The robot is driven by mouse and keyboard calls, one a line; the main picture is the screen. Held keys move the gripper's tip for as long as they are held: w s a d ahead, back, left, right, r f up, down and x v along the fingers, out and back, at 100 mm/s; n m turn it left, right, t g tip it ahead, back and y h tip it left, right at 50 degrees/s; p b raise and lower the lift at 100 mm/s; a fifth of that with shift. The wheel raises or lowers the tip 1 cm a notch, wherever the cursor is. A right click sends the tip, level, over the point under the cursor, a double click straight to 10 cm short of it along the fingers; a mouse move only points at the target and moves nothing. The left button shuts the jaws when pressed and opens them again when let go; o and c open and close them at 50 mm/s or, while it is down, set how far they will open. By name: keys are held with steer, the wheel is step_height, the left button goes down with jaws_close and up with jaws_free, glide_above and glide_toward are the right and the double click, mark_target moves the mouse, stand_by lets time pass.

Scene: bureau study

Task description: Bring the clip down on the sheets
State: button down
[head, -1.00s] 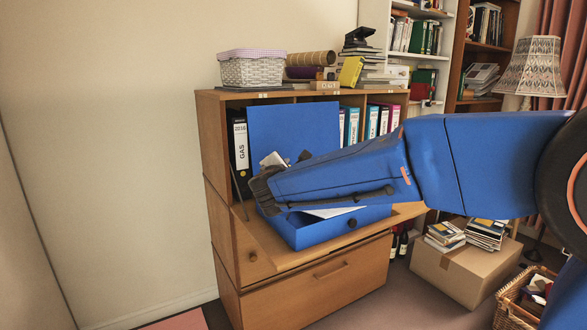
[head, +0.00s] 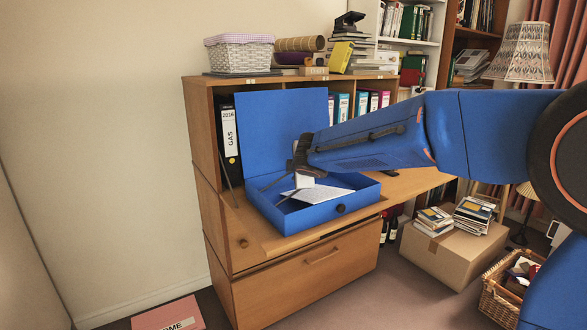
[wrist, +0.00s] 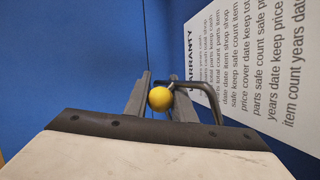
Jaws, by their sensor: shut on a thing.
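The blue box file (head: 262,212) stands open on the desk flap, its lid (head: 283,128) upright behind. White printed sheets (head: 328,194) lie inside; in the wrist view the top sheet (wrist: 255,62) shows at right. The clip is a bent dark metal wire (wrist: 208,92) with a yellow ball knob (wrist: 160,99). My gripper (head: 272,194) reaches into the box. In the wrist view its grey fingers (wrist: 160,92) are on either side of the knob, shut on it. The wire's right part overlaps the sheet's edge in view; I cannot tell whether it touches the paper.
Binders, one labelled GAS (head: 230,135), stand in the bureau (head: 205,150) behind the box. A basket (head: 240,52) and books are on top. A cardboard box (head: 450,255) and a wicker basket (head: 500,300) stand on the floor at right.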

steer(key=shift+w+d+f, duration=0.15)
steer(key=shift+d+f, duration=0.1)
steer(key=shift+f, duration=0.3)
steer(key=shift+d+f+g, duration=0.2)
steer(key=shift+f+g, duration=0.1)
steer(key=shift+f, duration=0.6)
steer(key=c, duration=1.5)
jaws_free()
steer(key=shift+w, duration=0.1)
